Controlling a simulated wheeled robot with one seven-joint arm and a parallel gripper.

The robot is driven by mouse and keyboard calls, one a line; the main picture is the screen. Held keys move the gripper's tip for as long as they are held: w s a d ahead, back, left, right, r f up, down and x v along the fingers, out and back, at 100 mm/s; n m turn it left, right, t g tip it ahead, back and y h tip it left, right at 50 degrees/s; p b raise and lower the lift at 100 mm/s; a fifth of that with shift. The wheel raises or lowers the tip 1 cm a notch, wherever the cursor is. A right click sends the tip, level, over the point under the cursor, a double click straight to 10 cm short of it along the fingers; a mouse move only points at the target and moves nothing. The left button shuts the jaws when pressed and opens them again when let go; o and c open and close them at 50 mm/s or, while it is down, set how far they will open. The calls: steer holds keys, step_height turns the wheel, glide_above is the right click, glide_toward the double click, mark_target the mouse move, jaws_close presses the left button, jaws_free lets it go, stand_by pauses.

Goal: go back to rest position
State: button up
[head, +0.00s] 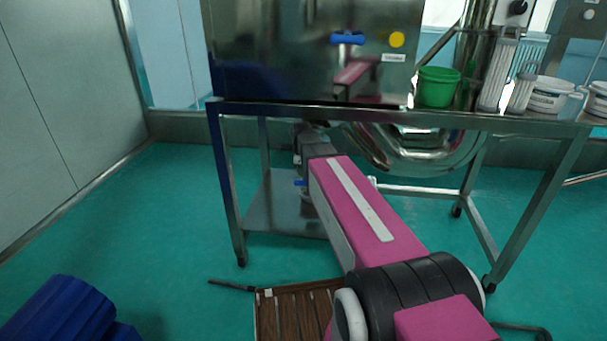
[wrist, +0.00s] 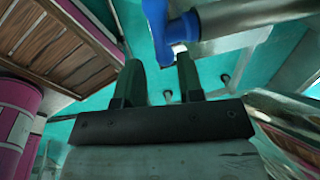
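My pink arm reaches forward, with its wrist under the steel machine table (head: 400,116). In the head view, my gripper's fingers cannot be made out clearly under the table's shadowed edge. In the wrist view, my gripper (wrist: 160,72) has its two dark fingers apart, with nothing visible held between them. A blue handle (wrist: 157,22) on a steel pipe (wrist: 255,10) lies just beyond the fingertips. I cannot tell whether the fingers touch it.
The table's front left leg (head: 229,190) stands left of my arm. A green bucket (head: 437,87) and white tubs (head: 549,95) are on top. A blue object (head: 60,312) lies on the floor at lower left. Green floor (head: 170,220) is clear at left.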

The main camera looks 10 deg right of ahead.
stand_by(0.3)
steer(key=s+d+f+n+g, duration=0.1)
steer(key=s+f+n, duration=0.4)
steer(key=s+n, duration=0.5)
steer(key=s+d+f+n+g, duration=0.1)
steer(key=s+f+n, duration=0.5)
steer(key=s+n, duration=0.4)
steer(key=shift+s+f+n+y, duration=0.2)
steer(key=shift+n+y, duration=0.2)
steer(key=shift+n, duration=0.4)
